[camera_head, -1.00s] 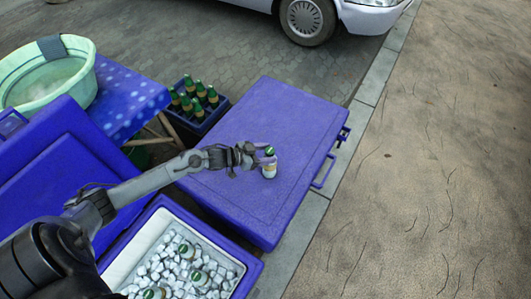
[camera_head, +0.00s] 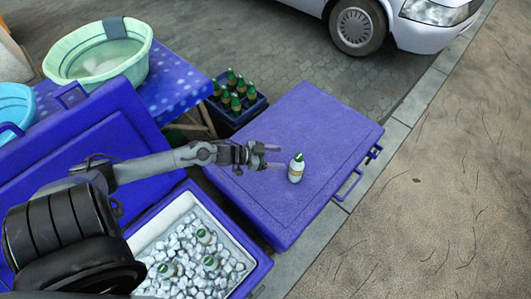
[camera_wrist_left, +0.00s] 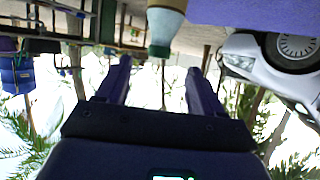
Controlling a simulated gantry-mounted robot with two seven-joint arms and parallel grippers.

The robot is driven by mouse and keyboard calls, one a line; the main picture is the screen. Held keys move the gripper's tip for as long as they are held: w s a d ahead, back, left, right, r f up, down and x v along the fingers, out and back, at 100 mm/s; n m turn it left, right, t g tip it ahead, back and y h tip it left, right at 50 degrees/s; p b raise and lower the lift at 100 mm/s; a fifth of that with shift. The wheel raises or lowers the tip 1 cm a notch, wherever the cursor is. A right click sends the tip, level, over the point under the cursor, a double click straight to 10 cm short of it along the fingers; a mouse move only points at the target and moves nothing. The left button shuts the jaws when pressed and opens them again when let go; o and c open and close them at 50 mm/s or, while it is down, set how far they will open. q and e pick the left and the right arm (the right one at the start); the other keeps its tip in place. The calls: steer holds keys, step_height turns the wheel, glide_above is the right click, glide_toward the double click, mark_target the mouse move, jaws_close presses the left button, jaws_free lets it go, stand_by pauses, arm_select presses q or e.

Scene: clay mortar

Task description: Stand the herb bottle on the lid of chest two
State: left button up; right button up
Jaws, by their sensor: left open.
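The herb bottle (camera_head: 296,169), white with a tan band and a green cap, stands upright on the closed blue lid of a chest (camera_head: 275,205), near the lid's middle. My left gripper (camera_head: 276,157) is open, just left of the bottle and apart from it in the head view. In the left wrist view the picture is upside down; the bottle (camera_wrist_left: 165,25) shows beyond the open fingers (camera_wrist_left: 163,80), its cap pointing down in the picture. My right gripper is in neither view.
An open chest (camera_head: 262,277) holds ice and several green-capped bottles. A crate (camera_head: 236,118) of green bottles stands behind. A green basin (camera_head: 140,60) sits on a spotted blue table (camera_head: 185,95). A white car (camera_head: 425,25) is parked at the back; pavement lies right.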

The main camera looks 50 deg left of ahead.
arm_select(q)
steer(key=s+d+r+n+g+y, duration=0.1)
steer(key=s+d+r+g+y, duration=0.1)
steer(key=s+d, duration=0.6)
steer(key=s+d+r+n+g+y+p, duration=0.1)
steer(key=s+d+r+n+g+y, duration=0.1)
steer(key=s+d+g, duration=0.4)
steer(key=s+d+r+y, duration=0.1)
steer(key=s+d+r, duration=0.1)
steer(key=s, duration=0.3)
steer(key=shift+s+d+r+y, duration=0.15)
steer(key=shift+s+d+y, duration=0.15)
steer(key=shift+s, duration=0.05)
step_height(320, 180, up, 46)
steer(key=p, duration=4.6)
steer(key=shift+f, duration=0.25)
